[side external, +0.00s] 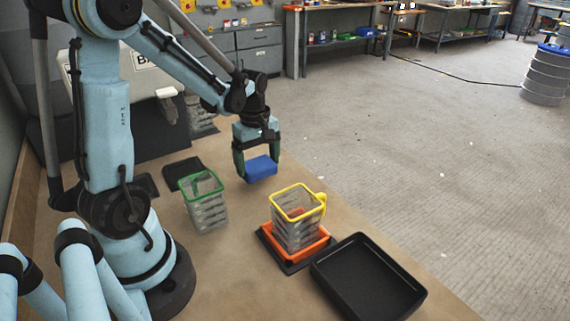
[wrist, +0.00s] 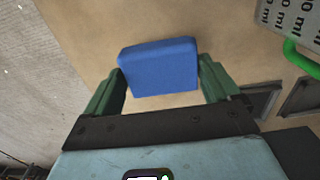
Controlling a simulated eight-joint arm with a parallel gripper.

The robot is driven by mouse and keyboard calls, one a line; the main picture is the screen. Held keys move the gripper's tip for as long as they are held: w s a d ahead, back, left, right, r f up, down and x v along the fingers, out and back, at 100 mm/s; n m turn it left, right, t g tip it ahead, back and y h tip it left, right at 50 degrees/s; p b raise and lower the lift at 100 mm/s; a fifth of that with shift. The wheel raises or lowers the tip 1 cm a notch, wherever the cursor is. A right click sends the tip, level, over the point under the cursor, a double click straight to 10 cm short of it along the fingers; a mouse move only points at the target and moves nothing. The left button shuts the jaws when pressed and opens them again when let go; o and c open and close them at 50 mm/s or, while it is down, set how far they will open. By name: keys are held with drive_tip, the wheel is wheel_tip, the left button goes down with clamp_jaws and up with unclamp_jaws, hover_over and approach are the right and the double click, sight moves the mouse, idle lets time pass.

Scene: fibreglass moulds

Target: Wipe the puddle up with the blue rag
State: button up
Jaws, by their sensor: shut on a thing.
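The blue rag (side external: 261,169) is a thick folded block, and my gripper (side external: 259,164) is shut on it. In the wrist view the rag (wrist: 160,68) sits between the two green fingers of my gripper (wrist: 162,80). The rag is over the tan table (side external: 240,268), near its far edge. I cannot tell whether it touches the table or hangs just above. I make out no puddle in either view.
A green-rimmed clear jug (side external: 206,208) stands left of the rag. A yellow-rimmed jug (side external: 297,225) stands in an orange tray (side external: 322,243) to the right. An empty black tray (side external: 368,278) lies at front right. A dark flat pad (side external: 182,172) lies behind the green jug.

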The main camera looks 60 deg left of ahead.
drive_tip(key=shift+r, duration=2.65)
